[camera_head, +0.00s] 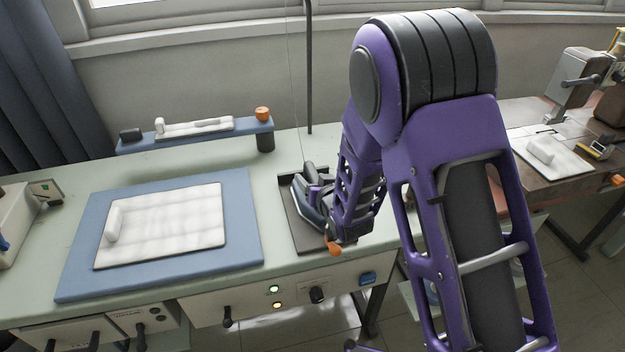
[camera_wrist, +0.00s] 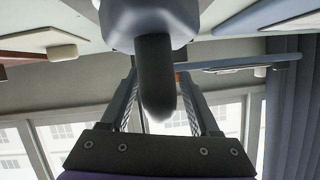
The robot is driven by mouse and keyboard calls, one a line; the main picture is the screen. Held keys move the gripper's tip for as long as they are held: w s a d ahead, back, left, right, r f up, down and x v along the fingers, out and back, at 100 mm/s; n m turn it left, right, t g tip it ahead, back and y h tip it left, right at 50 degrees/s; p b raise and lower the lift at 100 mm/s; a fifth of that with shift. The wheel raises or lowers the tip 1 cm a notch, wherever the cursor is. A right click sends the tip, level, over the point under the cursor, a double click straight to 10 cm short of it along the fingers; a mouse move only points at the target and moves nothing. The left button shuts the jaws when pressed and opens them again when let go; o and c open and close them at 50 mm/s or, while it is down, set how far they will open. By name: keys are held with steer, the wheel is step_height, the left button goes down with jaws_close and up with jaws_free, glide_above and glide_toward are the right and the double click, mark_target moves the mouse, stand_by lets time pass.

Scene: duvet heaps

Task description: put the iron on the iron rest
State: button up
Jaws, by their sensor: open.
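The iron (camera_head: 309,213) is at the dark iron rest (camera_head: 300,238) on the right part of the pale green table, mostly hidden by my arm. Its grey-blue body appears to sit on the rest; contact is hidden. In the wrist view, the iron's body (camera_wrist: 150,14) is at the top and its dark rounded handle (camera_wrist: 156,85) projects between my fingers. My gripper (camera_head: 318,190) is open, one finger on each side of the handle, with visible gaps between handle and fingers.
A blue pad (camera_head: 75,275) with a flat white quilted piece (camera_head: 165,225) lies left of the rest. A raised blue shelf (camera_head: 190,138) stands behind, holding a white piece and an orange knob (camera_head: 262,113). A dark pole (camera_head: 309,70) rises behind the rest.

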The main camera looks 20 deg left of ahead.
steer(key=shift+r, duration=0.15)
steer(key=shift+s+r, duration=0.1)
steer(key=v, duration=1.1)
steer(key=shift+s+d+r, duration=0.15)
steer(key=shift+s+d, duration=0.05)
steer(key=shift+s, duration=0.1)
steer(key=shift+w, duration=0.1)
